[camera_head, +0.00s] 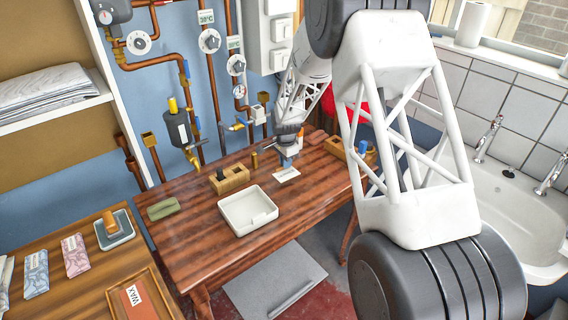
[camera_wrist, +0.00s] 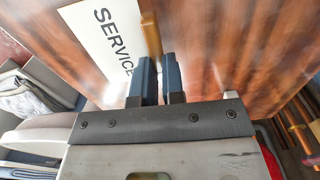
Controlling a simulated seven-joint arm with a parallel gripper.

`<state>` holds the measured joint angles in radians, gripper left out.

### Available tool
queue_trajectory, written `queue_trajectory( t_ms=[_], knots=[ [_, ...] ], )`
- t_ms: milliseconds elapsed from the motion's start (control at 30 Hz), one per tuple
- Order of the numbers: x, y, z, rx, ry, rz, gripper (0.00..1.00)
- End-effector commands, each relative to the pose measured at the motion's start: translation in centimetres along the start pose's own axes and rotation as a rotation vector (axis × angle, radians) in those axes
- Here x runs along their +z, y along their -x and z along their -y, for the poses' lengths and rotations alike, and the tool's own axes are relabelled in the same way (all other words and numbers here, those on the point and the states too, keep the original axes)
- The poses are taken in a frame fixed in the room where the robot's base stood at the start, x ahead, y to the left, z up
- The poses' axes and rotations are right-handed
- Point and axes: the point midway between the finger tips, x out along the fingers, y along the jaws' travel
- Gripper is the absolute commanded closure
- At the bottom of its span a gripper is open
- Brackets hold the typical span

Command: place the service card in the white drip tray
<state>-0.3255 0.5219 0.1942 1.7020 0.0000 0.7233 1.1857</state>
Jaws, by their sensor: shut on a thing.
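The white service card (camera_head: 287,175) is under my gripper (camera_head: 288,162) in the head view, over the wooden table. In the wrist view the card (camera_wrist: 103,32) shows the word SERVICE, and a narrow tan upright piece (camera_wrist: 150,34) stands at its edge by the fingertips. My gripper (camera_wrist: 158,62) is shut on the card there, its blue fingers close together. I cannot tell whether the card touches the table. The white drip tray (camera_head: 232,229) sits on the table to the left and nearer, apart from the card, and looks empty.
A wooden block with holes (camera_head: 230,179) stands behind the tray, and a green item (camera_head: 162,209) lies to its left. Another wooden block (camera_head: 338,148) is right of my gripper. Pipes and a valve unit (camera_head: 179,127) rise behind.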

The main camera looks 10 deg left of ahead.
Motion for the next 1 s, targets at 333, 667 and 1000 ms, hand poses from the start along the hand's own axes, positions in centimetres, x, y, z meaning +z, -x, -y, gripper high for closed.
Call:
queue_trajectory(
  t_ms=[333,667,1000],
  knots=[
    [3.0,1.0,-0.2,-0.008,0.062,0.003,1.00],
    [11.8,3.7,-1.9,-0.034,0.250,0.009,1.00],
    [19.5,6.0,-4.4,-0.058,0.429,0.014,1.00]
  ],
)
